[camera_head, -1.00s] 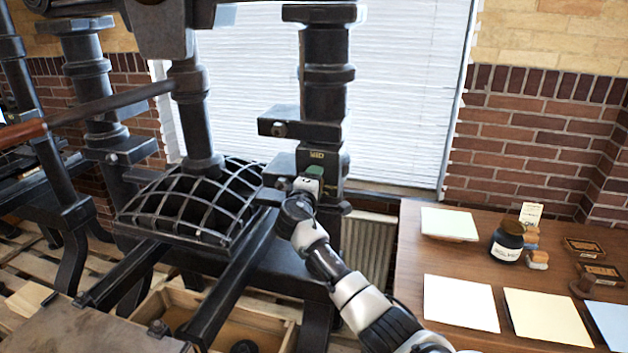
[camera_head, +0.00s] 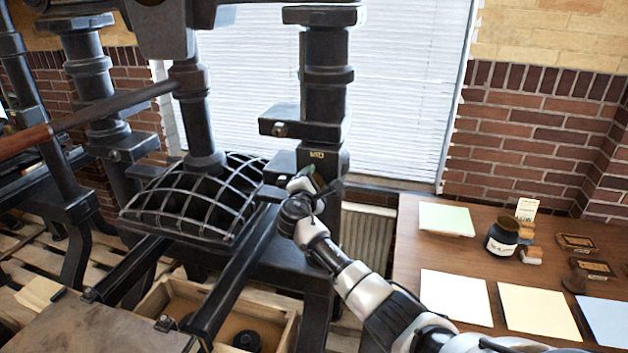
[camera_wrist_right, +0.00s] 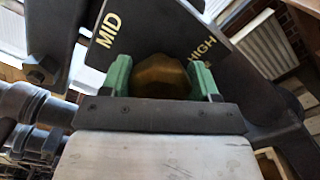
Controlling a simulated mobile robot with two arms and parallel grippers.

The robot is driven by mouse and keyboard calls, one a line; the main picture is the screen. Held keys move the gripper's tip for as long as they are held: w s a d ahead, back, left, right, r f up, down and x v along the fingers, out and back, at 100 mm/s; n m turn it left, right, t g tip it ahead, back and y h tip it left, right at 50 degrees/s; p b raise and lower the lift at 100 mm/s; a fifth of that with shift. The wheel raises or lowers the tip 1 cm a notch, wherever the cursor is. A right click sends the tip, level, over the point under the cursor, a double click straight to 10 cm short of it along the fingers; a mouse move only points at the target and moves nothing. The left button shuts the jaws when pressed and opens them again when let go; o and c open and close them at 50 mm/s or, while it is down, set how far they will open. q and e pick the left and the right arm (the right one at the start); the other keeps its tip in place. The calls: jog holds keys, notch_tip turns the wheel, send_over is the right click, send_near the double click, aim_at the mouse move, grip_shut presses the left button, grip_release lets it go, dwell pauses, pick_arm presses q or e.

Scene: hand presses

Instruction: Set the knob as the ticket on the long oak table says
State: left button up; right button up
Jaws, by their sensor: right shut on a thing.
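My right gripper (camera_head: 306,180) is at the dark post of the near press. In the right wrist view my right gripper (camera_wrist_right: 162,80) has its green fingers on both sides of the brass knob (camera_wrist_right: 160,76) and is shut on it. Behind the knob is a dark plate (camera_wrist_right: 135,38) with MID and HIGH in gold letters. The plate also shows in the head view (camera_head: 318,156). The knob is hidden there by the gripper. The ticket (camera_head: 526,209) is a small upright card on the long oak table (camera_head: 411,254); its writing is too small to read surely. My left gripper is out of view.
Beside the ticket stand a dark ink jar (camera_head: 503,238) and small stamps. Paper sheets (camera_head: 456,298) lie along the table's front. The ribbed press head (camera_head: 195,195) is left of my right gripper. A wooden tray (camera_head: 275,333) is below.

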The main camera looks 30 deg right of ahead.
jog(key=shift+f, duration=0.1)
dwell(0.3)
jog(key=o, duration=0.9)
jog(key=shift+a, duration=0.1)
jog(key=b+v, duration=0.3)
jog(key=v, duration=0.7)
jog(key=shift+s+a, duration=0.2)
